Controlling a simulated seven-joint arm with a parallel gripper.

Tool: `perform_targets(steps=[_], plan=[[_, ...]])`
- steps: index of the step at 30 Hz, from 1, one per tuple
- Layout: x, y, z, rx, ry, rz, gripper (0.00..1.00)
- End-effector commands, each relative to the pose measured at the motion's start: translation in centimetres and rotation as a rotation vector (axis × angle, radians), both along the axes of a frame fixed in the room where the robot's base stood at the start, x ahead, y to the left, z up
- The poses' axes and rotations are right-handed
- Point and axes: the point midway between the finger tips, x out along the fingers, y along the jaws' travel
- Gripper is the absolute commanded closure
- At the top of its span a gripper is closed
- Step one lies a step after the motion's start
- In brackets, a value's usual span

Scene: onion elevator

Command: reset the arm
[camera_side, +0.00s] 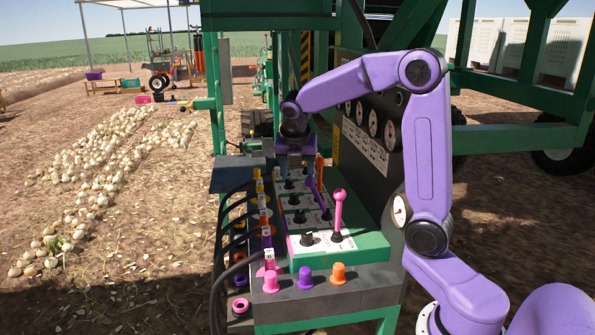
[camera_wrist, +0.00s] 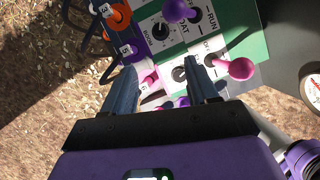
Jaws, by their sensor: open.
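My purple arm (camera_side: 432,150) reaches over a control console, with its elbow bent. My gripper (camera_side: 296,170) points down above the console's far part in the side view. In the wrist view my gripper (camera_wrist: 159,64) has its two dark fingers spread, with nothing held between them. The panel and a black knob (camera_wrist: 180,74) show between and beyond the fingers. A pink lever (camera_wrist: 236,69) is just right of the right finger in that view. Whether the fingertips touch the panel cannot be told.
The console (camera_side: 345,250) carries a pink lever (camera_side: 338,208), a purple lever (camera_side: 316,192) and an orange lever (camera_side: 319,167). Black hoses (camera_side: 232,243) with numbered couplings run along its left. Gauges (camera_side: 374,121) stand behind. Onions (camera_side: 85,165) lie on open ground at left.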

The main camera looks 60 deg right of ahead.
Motion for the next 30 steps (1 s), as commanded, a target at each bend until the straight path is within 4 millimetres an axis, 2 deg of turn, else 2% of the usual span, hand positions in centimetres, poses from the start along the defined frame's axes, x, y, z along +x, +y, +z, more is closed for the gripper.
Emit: perform_targets(steps=[5,8,11,14,21,27,30], plan=[[0.0,0.0,0.0,0.000,0.000,-0.001,0.42],[-0.2,0.7,-0.1,0.012,-0.009,-0.012,0.42],[-1.0,2.7,-0.4,0.048,-0.027,-0.047,0.42],[-2.6,5.7,-0.8,0.108,-0.054,-0.112,0.42],[-8.4,12.6,-2.1,0.263,-0.085,-0.314,0.42],[-14.4,16.5,-3.2,0.364,-0.073,-0.497,0.42],[-17.7,17.8,-3.8,0.400,-0.057,-0.595,0.42]])
